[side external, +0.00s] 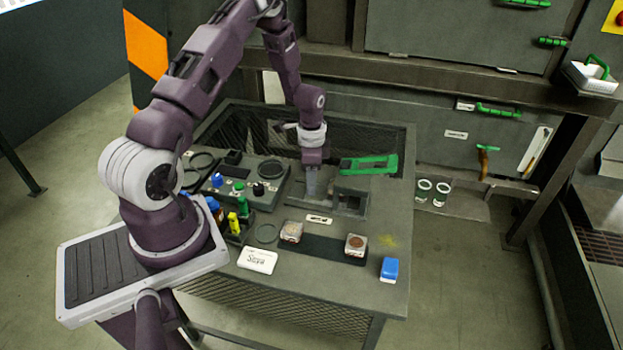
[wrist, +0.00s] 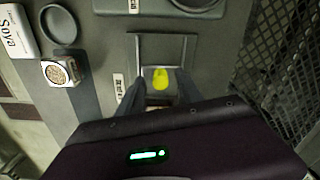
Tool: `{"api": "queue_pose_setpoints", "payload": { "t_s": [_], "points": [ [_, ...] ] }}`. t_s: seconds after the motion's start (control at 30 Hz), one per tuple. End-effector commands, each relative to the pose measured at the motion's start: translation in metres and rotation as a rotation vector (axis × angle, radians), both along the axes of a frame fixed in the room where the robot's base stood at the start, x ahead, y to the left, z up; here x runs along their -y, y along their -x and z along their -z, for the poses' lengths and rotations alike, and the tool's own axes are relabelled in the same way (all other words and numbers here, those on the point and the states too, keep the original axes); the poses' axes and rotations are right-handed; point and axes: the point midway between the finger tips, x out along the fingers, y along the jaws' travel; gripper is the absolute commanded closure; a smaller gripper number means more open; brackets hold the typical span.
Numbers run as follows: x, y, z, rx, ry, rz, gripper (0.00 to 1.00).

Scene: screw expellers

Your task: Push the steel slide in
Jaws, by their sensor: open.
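The steel slide unit (side external: 350,203) is a low grey metal fixture on the bench, right of my gripper in the side view. In the wrist view its flat plate (wrist: 165,49) lies between two side rails with a bar across the far end. A yellow rounded piece or mark (wrist: 159,78) shows on it between my fingers. My gripper (side external: 311,194) points down over the left part of the unit. In the wrist view the gripper (wrist: 157,92) is open, one finger each side of the yellow piece. Contact cannot be told, and the gripper body hides the unit's near part.
A small label (side external: 319,219) lies in front of the unit. A control panel (side external: 240,186) is left.

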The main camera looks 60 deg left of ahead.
Motion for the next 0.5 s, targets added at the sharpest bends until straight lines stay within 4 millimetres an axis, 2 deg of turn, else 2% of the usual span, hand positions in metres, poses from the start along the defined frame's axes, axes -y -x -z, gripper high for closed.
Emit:
{"api": "queue_pose_setpoints", "payload": {
  "t_s": [0.13, 0.17, 0.37, 0.5],
  "points": [
    [-0.0001, -0.0002, -0.0002, 0.001, -0.001, -0.001, 0.57],
    [-0.0001, -0.0002, -0.0003, 0.001, -0.001, -0.001, 0.61],
    [-0.0002, -0.0003, -0.0005, 0.001, -0.001, -0.001, 1.0],
    [-0.0002, -0.0003, -0.0006, 0.001, 0.0, -0.002, 1.0]
  ]
}}
